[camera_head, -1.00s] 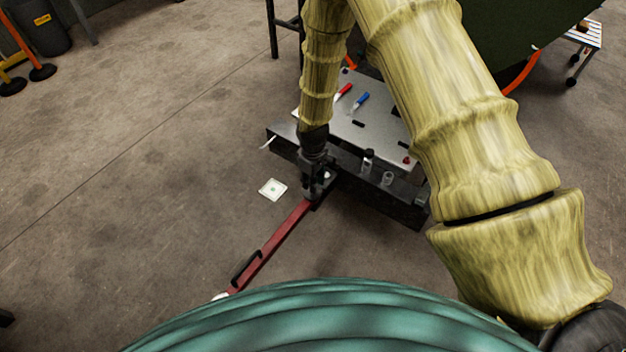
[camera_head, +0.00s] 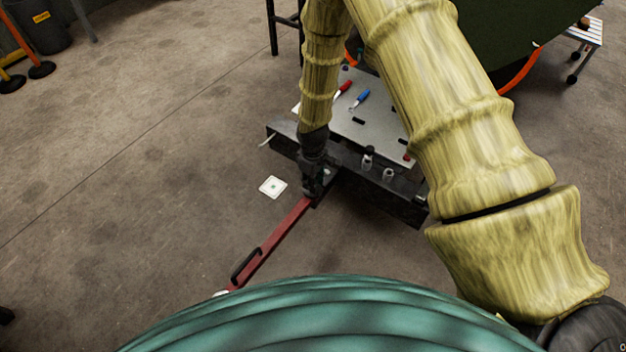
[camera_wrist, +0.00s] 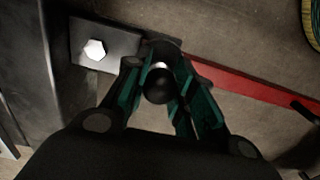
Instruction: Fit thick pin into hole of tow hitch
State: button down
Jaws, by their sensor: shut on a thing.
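My gripper (camera_wrist: 160,85) is shut on the thick pin, whose dark rounded head (camera_wrist: 158,88) shows between the green-lined fingers in the wrist view. The pin's lower part is hidden below its head. The gripper is over the dark tow hitch (camera_wrist: 110,48), where the red tow bar (camera_wrist: 250,80) meets it. In the head view my gripper (camera_head: 313,188) is at the upper end of the red bar (camera_head: 272,238), beside the dark bumper beam. The hole is hidden, so I cannot tell how deep the pin sits.
A bright hex bolt (camera_wrist: 95,49) sits on the hitch plate. A grey cart top (camera_head: 370,128) behind the beam carries a red-handled tool and a blue-handled tool (camera_head: 359,98). Small cylinders (camera_head: 389,174) stand on the beam. A white square tile (camera_head: 273,187) lies on the floor at left.

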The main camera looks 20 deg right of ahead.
jog(key=shift+f, duration=0.8)
jog(key=c, duration=1.1)
grip_release()
jog(key=shift+r, duration=0.15)
jog(key=shift+r+p, duration=2)
jog(key=shift+r, duration=0.4)
